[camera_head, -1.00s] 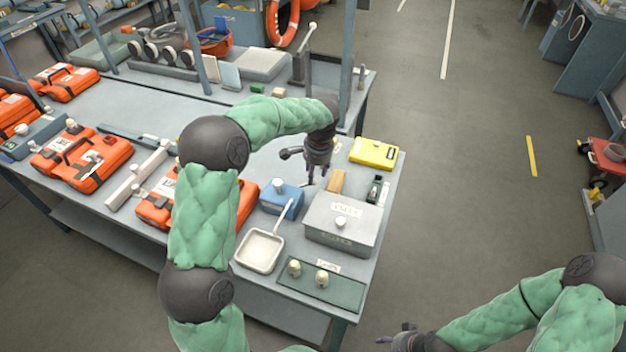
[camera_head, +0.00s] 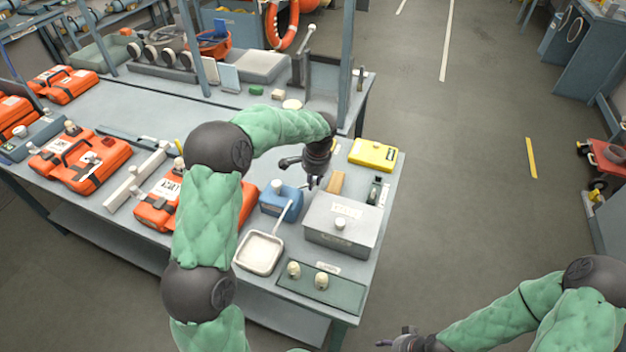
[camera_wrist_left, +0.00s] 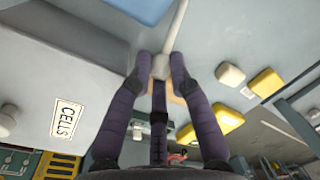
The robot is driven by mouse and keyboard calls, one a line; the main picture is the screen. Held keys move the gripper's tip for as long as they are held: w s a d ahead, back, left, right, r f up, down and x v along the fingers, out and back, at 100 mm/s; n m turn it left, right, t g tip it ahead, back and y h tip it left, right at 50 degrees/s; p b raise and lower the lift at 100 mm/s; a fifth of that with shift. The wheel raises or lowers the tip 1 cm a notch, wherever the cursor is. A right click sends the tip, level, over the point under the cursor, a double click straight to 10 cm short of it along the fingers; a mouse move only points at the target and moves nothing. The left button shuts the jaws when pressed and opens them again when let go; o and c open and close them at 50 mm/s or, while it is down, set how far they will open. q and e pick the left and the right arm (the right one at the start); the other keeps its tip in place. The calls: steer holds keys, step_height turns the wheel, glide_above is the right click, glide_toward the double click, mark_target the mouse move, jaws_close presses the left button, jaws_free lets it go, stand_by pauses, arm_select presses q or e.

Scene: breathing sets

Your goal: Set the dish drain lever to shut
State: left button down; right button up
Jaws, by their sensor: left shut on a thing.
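The square pale dish (camera_head: 259,255) stands near the table's front edge, with a thin pale rod (camera_head: 284,215) slanting up from its corner. My left gripper (camera_head: 314,187) is above the table, behind the dish and the lidded grey box. In the left wrist view, my left gripper (camera_wrist_left: 161,68) is shut, its fingertips around the pale end of a thin pale lever (camera_wrist_left: 176,30). The fingers partly hide that end, and the lever's base is out of view. My right gripper (camera_head: 397,341) is low at the bottom right, away from the table, too small to read.
A blue box (camera_head: 281,202) and the lidded grey box (camera_head: 338,238) crowd the dish. A green tray (camera_head: 345,295) with two pale knobs lies in front. A tan block (camera_head: 336,181) and a yellow case (camera_head: 373,154) lie behind. Orange cases (camera_head: 88,163) fill the left.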

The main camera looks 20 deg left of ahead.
arm_select(q)
steer(key=shift+r, duration=0.1)
steer(key=shift+a+r+h+p, duration=0.35)
steer(key=shift+h+p, duration=0.05)
steer(key=shift+p, duration=0.45)
steer(key=a+r+h+p, duration=0.1)
steer(key=h+p, duration=0.1)
steer(key=p, duration=0.1)
steer(key=shift+a, duration=0.35)
steer(key=shift+a+r+h, duration=0.1)
steer(key=shift+a+h, duration=0.2)
steer(key=shift+h, duration=0.1)
steer(key=shift+a+r+h+p, duration=0.1)
steer(key=shift+a+h+p, duration=0.4)
steer(key=shift+a+h, duration=0.3)
steer(key=shift+s+a+t+h+b, duration=0.15)
steer(key=shift+a+t+h+b, duration=0.25)
steer(key=shift+a+h, duration=1.1)
steer(key=shift+a, duration=0.15)
